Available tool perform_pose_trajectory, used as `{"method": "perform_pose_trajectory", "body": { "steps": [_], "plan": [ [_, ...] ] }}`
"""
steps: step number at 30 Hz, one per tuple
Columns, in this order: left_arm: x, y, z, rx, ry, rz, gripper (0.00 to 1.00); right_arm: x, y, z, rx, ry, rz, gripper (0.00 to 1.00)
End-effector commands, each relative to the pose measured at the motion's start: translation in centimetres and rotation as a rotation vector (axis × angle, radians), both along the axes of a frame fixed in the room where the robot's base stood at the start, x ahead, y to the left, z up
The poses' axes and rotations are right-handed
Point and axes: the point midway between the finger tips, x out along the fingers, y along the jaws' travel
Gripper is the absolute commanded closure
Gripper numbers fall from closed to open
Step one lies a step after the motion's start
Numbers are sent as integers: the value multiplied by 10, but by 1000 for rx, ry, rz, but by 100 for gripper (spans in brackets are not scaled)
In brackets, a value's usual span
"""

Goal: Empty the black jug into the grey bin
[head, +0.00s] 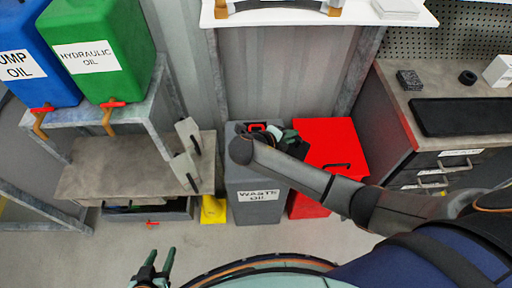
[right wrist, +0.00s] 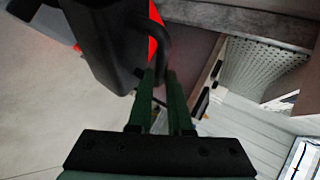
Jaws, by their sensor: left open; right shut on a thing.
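The grey bin (head: 257,207), labelled WASTE OIL, stands on the floor at the middle of the head view. My right arm reaches across its top, hiding part of the opening. My right gripper (head: 290,136) is over the bin's right side. In the right wrist view, its green fingers (right wrist: 160,88) are shut on the handle of the black jug (right wrist: 103,42). The jug is mostly hidden behind my arm in the head view; its tilt and any pouring cannot be told. My left gripper (head: 154,268) is open and empty, low at the left.
A red bin (head: 330,135) stands right of the grey bin, a small yellow object (head: 213,210) left of it. A bench (head: 110,175) and blue (head: 40,70) and green (head: 105,35) oil tanks are left. A workbench (head: 395,95) is right. Front floor is partly clear.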

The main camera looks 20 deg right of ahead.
Motion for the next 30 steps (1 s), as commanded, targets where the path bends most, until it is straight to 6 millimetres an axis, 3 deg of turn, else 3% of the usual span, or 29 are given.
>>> {"method": "perform_pose_trajectory", "body": {
  "steps": [30],
  "plan": [
    [0,0,0,0,0,0,50,3,-8,5,-36,37,-8,100]
  ]
}}
